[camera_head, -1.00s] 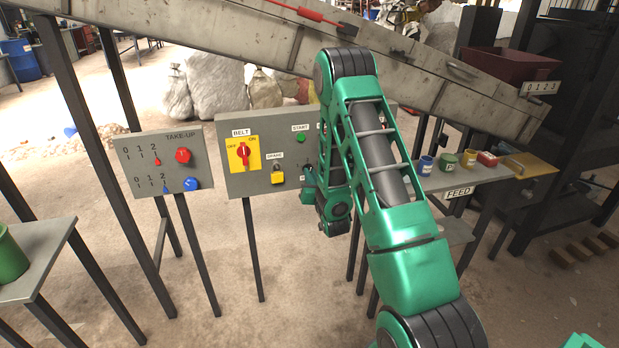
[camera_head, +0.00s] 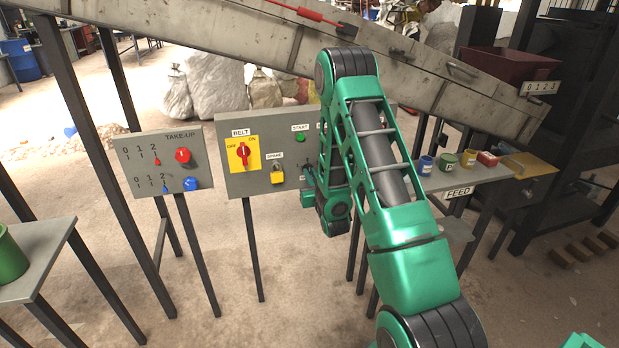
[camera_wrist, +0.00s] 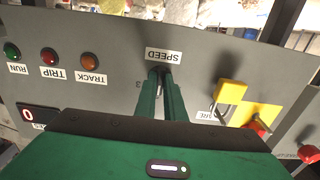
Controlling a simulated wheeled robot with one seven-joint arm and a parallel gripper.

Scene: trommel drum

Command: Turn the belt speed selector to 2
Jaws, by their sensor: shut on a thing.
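The belt speed selector (camera_wrist: 160,70) is a small dark knob beside the SPEED label (camera_wrist: 165,56), which appears upside down in the wrist view. My gripper (camera_wrist: 161,82) is shut on the selector, and its two green fingers cover most of it. A digit 3 shows on the panel just left of the fingers; the other digits and the pointer are hidden, so I cannot tell the setting. In the head view my arm hides the selector on the right part of the grey belt panel (camera_head: 228,186).
The belt panel also carries a red OFF/ON switch (camera_head: 243,152) on a yellow plate, a yellow padlock (camera_head: 277,176) and a green START button (camera_head: 300,138). The wrist view shows RUN, TRIP and TRACK lamps (camera_wrist: 90,61). The take-up panel (camera_head: 140,160) stands left; the sloping conveyor (camera_head: 420,75) is above.

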